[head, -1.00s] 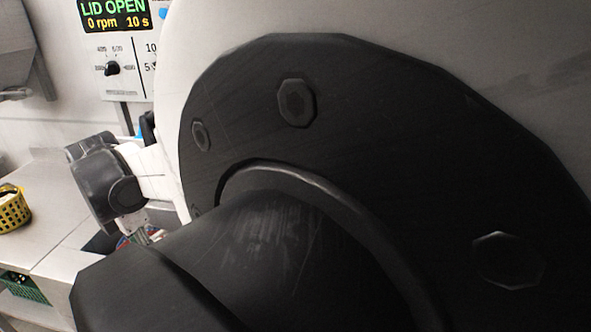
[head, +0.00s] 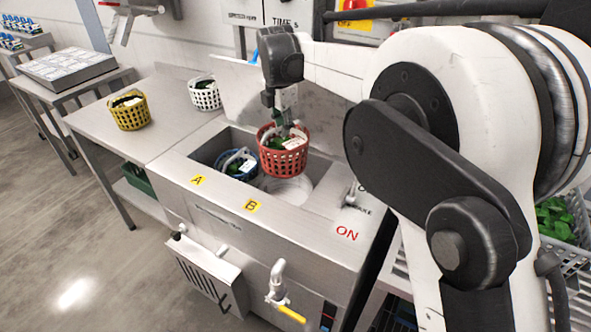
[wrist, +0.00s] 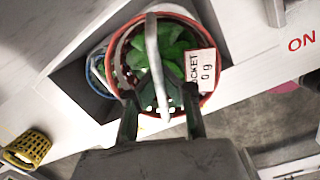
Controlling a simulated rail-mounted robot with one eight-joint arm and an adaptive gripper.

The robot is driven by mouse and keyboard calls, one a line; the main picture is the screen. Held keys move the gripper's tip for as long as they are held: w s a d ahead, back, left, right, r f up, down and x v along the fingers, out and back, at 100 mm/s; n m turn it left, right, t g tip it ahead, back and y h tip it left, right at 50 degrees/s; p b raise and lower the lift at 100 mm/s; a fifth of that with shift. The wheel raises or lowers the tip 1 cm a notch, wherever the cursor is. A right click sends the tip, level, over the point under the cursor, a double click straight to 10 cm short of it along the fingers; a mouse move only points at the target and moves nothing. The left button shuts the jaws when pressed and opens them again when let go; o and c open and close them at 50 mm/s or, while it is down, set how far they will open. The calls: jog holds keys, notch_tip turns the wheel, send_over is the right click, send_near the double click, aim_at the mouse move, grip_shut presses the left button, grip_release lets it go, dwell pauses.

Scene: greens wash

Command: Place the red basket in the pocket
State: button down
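The red basket (head: 283,158), with a white handle and green leaves inside, hangs in the air above the open wash basin, over the round pocket (head: 290,190) behind label B (head: 251,206). It is clear of the pocket's ring, part of which it hides. My gripper (head: 287,122) is above the basket, with its fingers at the handle. In the wrist view the red basket (wrist: 206,33) sits between and beyond the fingers (wrist: 162,108), and the pale handle (wrist: 152,45) runs between them. A tag on the basket is partly readable.
A blue basket (head: 226,157) sits in the basin behind label A (head: 197,181), close to the red one. A yellow basket (head: 130,118) and a white basket (head: 203,98) stand on the left counter. A green-filled crate (head: 551,222) is at right.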

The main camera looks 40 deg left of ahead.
jog(key=shift+w+f, duration=0.25)
jog(key=shift+w, duration=0.05)
notch_tip(320, 180, down, 18)
jog(key=b, duration=0.2)
jog(key=shift+r, duration=0.25)
jog(key=c, duration=2.5)
grip_release()
jog(key=shift+s+f, duration=0.1)
jog(key=shift+f, duration=0.1)
jog(key=o, duration=0.6)
jog(key=shift+r, duration=0.1)
jog(key=r, duration=0.4)
jog(key=s+r+p, duration=0.1)
jog(key=r, duration=0.7)
jog(key=shift+s+d, duration=0.15)
jog(key=shift+d, duration=0.05)
jog(key=shift+a+r, duration=0.1)
